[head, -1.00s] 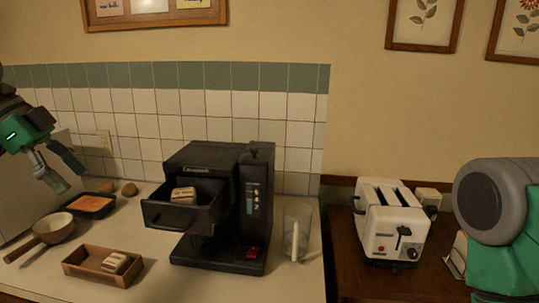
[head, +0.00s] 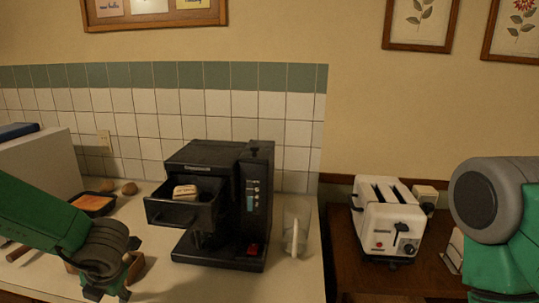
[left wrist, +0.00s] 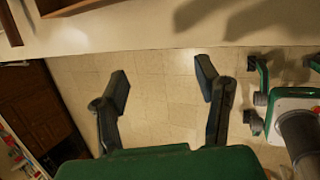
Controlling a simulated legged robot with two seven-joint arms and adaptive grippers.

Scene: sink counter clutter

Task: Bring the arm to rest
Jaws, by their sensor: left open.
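My left arm (head: 40,215) reaches in from the left over the counter's front. My left gripper (head: 107,293) is low at the bottom left of the head view, partly cut off by the frame edge. In the left wrist view the left gripper (left wrist: 163,80) is open, with its two fingers apart and nothing between them. It points down past the counter edge toward the tiled floor (left wrist: 160,115). My right arm (head: 490,215) shows at the right edge of the head view; its gripper is out of sight.
A black coffee machine (head: 255,205) stands mid-counter, its drawer (head: 180,212) pulled out with a small block (head: 185,191) inside. A clear pitcher (head: 296,228) is beside it. An orange-filled dish (head: 93,203) sits at left. A white toaster (head: 385,225) stands on the wooden table.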

